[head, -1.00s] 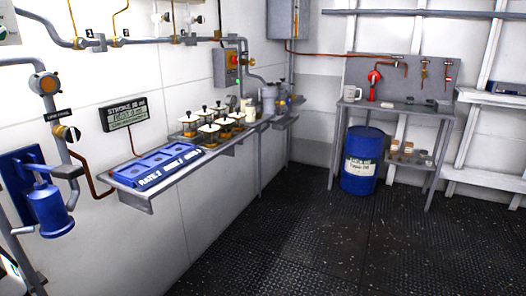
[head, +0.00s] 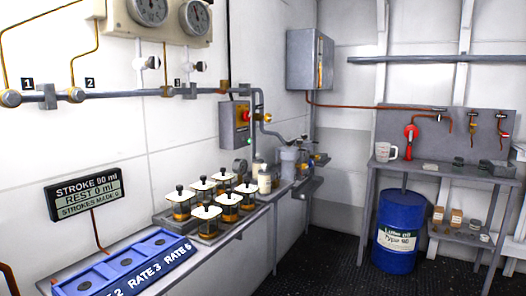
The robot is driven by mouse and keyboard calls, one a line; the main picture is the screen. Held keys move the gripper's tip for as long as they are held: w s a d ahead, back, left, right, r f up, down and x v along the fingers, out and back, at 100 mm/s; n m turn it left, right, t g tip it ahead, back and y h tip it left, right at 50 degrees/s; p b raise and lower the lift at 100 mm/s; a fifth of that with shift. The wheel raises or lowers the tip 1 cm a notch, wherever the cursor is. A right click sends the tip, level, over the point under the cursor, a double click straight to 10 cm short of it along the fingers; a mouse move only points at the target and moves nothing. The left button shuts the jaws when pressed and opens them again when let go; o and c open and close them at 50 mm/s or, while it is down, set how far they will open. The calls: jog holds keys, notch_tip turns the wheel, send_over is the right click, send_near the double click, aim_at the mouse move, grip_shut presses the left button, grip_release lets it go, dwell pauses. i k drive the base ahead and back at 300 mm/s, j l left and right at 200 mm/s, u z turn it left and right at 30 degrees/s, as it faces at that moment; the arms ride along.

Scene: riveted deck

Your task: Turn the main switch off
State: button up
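A grey box (head: 234,134) is fixed to the left wall above the far part of the shelf. On its front is a red rotary knob on a yellow plate (head: 243,116), which looks like the main switch. A small green spot shows below it. The knob is too small to tell its exact setting, and no label is readable. A pipe runs down beside the box, close to the knob. My gripper is not in view.
The wall shelf (head: 222,250) below carries a blue rate tray (head: 128,262), several lidded jars (head: 207,212) and a grey pump-like unit (head: 289,162). A grey cabinet (head: 308,60) hangs beyond. A blue drum (head: 400,232) stands at the right. Dark floor (head: 315,275) between is clear.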

aim_at(245, 116)
jog(key=i+j, duration=0.15)
jog(key=i, duration=0.15)
jog(key=i+j, duration=0.15)
jog(key=i+z, duration=0.3)
jog(key=i, duration=1.35)
